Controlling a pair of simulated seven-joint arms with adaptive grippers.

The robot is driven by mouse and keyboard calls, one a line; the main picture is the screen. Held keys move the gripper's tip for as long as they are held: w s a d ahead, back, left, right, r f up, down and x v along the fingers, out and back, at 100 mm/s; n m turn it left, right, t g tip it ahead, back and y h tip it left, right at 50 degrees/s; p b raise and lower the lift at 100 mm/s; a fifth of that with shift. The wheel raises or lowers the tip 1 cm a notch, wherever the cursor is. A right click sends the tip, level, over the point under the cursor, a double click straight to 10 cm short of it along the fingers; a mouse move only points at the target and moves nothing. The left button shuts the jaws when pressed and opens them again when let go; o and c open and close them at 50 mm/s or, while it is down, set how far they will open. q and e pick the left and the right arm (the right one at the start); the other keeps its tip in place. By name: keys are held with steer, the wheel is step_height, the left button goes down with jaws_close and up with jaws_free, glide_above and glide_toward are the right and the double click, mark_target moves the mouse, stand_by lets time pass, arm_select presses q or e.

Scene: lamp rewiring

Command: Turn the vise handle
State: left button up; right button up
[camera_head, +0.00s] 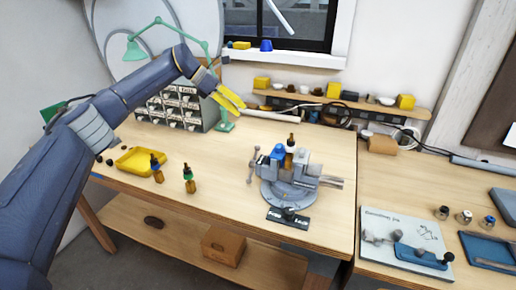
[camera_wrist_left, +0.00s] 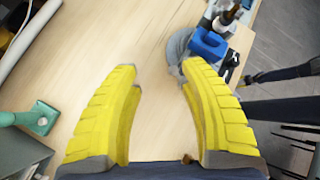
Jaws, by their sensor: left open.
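The grey vise (camera_head: 290,190) stands on the wooden bench, with a blue piece (camera_head: 278,152) and a dark-capped amber bottle (camera_head: 290,145) at its top. The vise handle (camera_head: 250,165) is a thin upright grey bar at the vise's left side. My left gripper (camera_head: 230,98), with yellow fingers, is above the bench, up and left of the vise, apart from the handle. In the left wrist view its fingers (camera_wrist_left: 160,85) are spread with only bare bench between them. The vise's blue piece (camera_wrist_left: 209,43) is at the upper right there; I cannot make out the handle clearly.
A green lamp (camera_head: 224,125) and a drawer cabinet (camera_head: 180,108) stand behind my left arm. A yellow tray (camera_head: 140,160) and two amber bottles (camera_head: 188,180) sit at the left. A black label plate (camera_head: 288,218) lies before the vise. Bench between the bottles and vise is clear.

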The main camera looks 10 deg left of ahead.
mark_target(257, 148)
arm_select(q)
steer(key=s+d+f+y, duration=0.1)
steer(key=d+f, duration=0.1)
steer(key=f, duration=0.2)
steer(key=s+d+f+m+g+y, duration=0.1)
steer(key=d+f+y, duration=0.1)
steer(key=f, duration=0.3)
steer(key=d+f+y, duration=0.1)
steer(key=d+f, duration=0.2)
steer(key=f, duration=0.2)
steer(key=shift+s+m+g+y, duration=0.3)
steer(key=shift+s+y, duration=0.1)
steer(key=shift+c, duration=0.2)
steer(key=c, duration=0.9)
steer(key=shift+f, duration=0.1)
